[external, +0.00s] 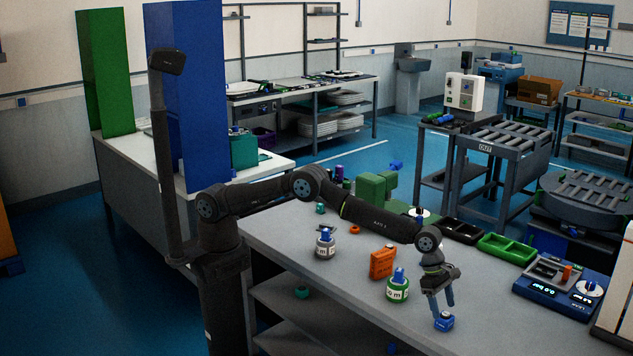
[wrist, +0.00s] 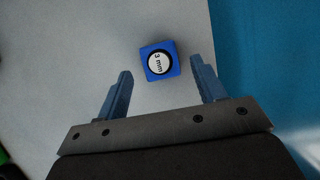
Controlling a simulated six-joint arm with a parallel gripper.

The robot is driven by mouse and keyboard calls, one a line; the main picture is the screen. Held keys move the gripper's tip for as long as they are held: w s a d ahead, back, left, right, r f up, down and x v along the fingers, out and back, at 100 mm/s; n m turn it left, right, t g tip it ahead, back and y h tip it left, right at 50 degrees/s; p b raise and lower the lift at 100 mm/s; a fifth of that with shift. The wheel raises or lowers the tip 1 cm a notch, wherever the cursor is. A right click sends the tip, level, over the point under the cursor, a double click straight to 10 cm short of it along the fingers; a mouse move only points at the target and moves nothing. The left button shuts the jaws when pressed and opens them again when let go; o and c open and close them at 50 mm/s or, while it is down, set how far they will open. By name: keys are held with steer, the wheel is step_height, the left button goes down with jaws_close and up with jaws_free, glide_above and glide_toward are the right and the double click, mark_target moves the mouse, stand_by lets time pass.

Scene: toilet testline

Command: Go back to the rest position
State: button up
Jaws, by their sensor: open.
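My gripper (external: 441,304) is open, pointing down over the front right part of the grey workbench (external: 345,300). A small blue block (external: 444,321) lies on the bench right below the fingertips. In the wrist view the blue block (wrist: 160,61) has a round white label reading "3 mm". It lies ahead of and between the two open fingers (wrist: 161,88), with a gap on both sides. Nothing is held. My arm stretches out over the bench from its base at the left.
On the bench stand a green-banded container (external: 398,288), an orange box (external: 383,263), a white container with a blue top (external: 325,243) and green blocks (external: 370,188). Black and green trays (external: 506,248) lie farther back. A blue scale-like device (external: 560,289) is at right. The bench edge is close to the blue block.

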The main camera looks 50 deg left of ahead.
mark_target(446, 314)
steer(key=v, duration=0.7)
steer(key=x, duration=1.1)
steer(key=shift+f, duration=0.15)
steer(key=shift+d+r, duration=0.2)
steer(key=shift+r, duration=0.15)
step_height(446, 314, up, 3)
steer(key=shift+r, duration=0.2)
steer(key=s+a+r, duration=0.3)
steer(key=s+r, duration=0.4)
steer(key=s, duration=0.4)
steer(key=w+a, duration=0.7)
steer(key=w, duration=0.4)
steer(key=w+a, duration=0.8)
steer(key=w, duration=0.3)
steer(key=w+a, duration=0.6)
steer(key=a, duration=0.4)
steer(key=w+a+f, duration=0.1)
steer(key=w+a, duration=0.6)
steer(key=a, duration=0.4)
steer(key=shift+a+f, duration=0.2)
steer(key=shift+a, duration=0.05)
